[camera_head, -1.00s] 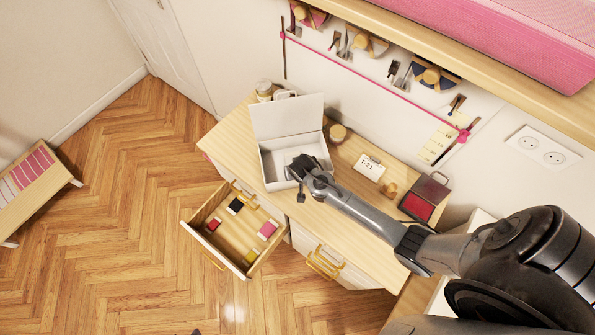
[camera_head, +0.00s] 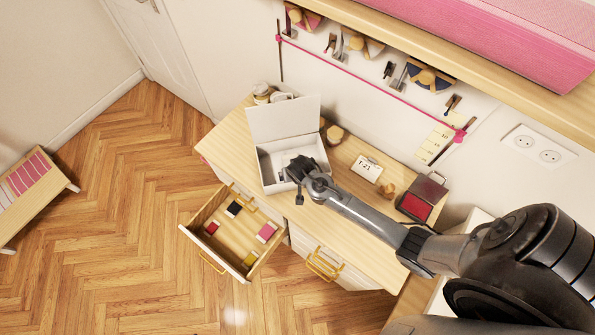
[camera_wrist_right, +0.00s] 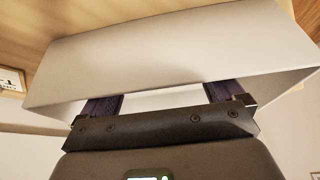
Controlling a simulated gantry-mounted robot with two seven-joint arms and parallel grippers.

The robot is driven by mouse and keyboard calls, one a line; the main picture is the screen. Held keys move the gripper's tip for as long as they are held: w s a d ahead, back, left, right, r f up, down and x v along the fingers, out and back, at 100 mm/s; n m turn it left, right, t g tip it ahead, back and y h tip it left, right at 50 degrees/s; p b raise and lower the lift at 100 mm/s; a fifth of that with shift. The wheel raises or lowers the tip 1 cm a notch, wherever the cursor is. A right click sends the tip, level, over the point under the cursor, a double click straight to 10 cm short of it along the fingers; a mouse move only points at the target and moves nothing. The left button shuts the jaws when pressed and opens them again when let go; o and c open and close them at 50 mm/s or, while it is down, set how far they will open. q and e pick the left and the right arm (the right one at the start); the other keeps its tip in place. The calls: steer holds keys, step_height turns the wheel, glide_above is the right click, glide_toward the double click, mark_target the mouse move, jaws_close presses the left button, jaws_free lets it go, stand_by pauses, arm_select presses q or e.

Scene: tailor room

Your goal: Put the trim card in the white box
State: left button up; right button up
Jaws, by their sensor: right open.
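The white box (camera_head: 268,176) stands on the desk with its lid raised at the back. My right gripper (camera_head: 292,172) is at the box opening, pointing down and hiding part of its inside. In the right wrist view the two dark fingers of my right gripper (camera_wrist_right: 163,98) are apart, with a white box wall (camera_wrist_right: 170,58) across the view in front of them. Nothing shows between the fingers. I cannot single out the trim card; a small white card marked F-21 (camera_head: 367,168) stands on the desk. My left gripper is not in view.
An open drawer (camera_head: 232,240) below the desk holds several small coloured pieces. A red-topped dark case (camera_head: 415,206) and a small wooden piece (camera_head: 387,191) are on the desk at right. A wooden object (camera_head: 334,134) stands behind the box.

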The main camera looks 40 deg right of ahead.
steer(key=v, duration=1)
steer(key=s+a+r+n+y, duration=0.1)
steer(key=s+a+r+n, duration=0.2)
steer(key=s, duration=0.5)
steer(key=s+a+r+n+y, duration=0.1)
steer(key=s+a+r+n, duration=0.2)
steer(key=s, duration=0.6)
step_height(320, 180, up, 2)
steer(key=shift+a+r+n+p, duration=0.1)
steer(key=shift+a+n+p, duration=0.2)
steer(key=shift+n, duration=0.7)
steer(key=shift+r, duration=0.1)
